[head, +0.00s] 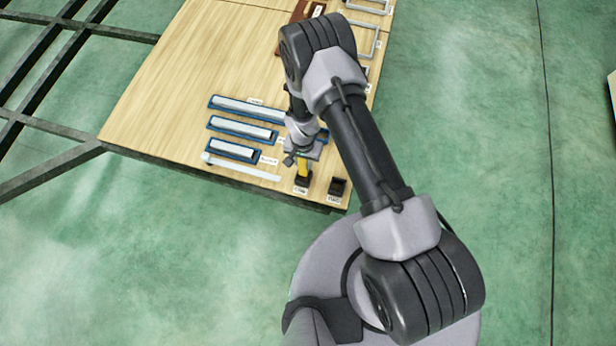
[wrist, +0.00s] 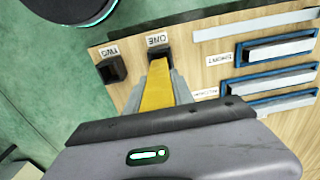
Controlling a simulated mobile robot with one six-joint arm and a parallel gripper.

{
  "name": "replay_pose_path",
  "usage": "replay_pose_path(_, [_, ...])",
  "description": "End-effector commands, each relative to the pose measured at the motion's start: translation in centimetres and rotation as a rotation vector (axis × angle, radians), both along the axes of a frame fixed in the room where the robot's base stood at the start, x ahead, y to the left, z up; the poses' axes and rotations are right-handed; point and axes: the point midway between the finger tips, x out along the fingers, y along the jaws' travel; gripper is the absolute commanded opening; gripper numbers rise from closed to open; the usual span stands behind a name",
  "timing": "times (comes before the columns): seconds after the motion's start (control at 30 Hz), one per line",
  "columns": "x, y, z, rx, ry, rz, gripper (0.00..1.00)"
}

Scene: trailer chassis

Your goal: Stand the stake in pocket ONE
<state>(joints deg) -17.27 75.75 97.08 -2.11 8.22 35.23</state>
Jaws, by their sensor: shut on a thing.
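The yellow stake (wrist: 157,88) is between the fingers of my gripper (wrist: 163,82), which is shut on it. In the head view the stake (head: 303,171) shows just below my gripper (head: 298,159), near the front edge of the wooden deck. The stake's far end meets the dark pocket ONE (wrist: 160,50) in the wrist view. I cannot tell whether the end is inside the pocket or just above it. Pocket ONE (head: 301,184) is partly hidden by the stake in the head view. The label ONE lies beside it.
Pocket TWO (wrist: 113,70), dark and empty-looking, stands beside pocket ONE. Blue trays (head: 232,151) with pale bars lie left of my gripper in the head view. A pale strip (head: 243,170) lies near the front edge. Clear deck (head: 170,90) lies farther back.

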Motion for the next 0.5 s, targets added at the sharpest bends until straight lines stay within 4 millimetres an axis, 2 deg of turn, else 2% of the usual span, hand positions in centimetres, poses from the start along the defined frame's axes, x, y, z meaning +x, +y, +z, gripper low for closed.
replay_pose_path(0.03, [-0.1, 0.0, -2.0, 0.0, 0.002, 0.0, 0.0])
replay_pose_path(0.1, [-0.1, 0.0, -3.4, -0.001, 0.001, 0.0, 0.0])
replay_pose_path(0.27, [0.0, 0.0, -5.5, -0.001, 0.001, 0.0, 0.0])
replay_pose_path(0.37, [0.0, 0.0, -7.6, -0.001, 0.001, 0.0, 0.0])
replay_pose_path(0.4, [0.0, 0.0, -8.0, -0.001, 0.001, 0.0, 0.0])
replay_pose_path(0.5, [0.0, 0.0, -7.8, 0.0, 0.0, 0.0, 0.0])
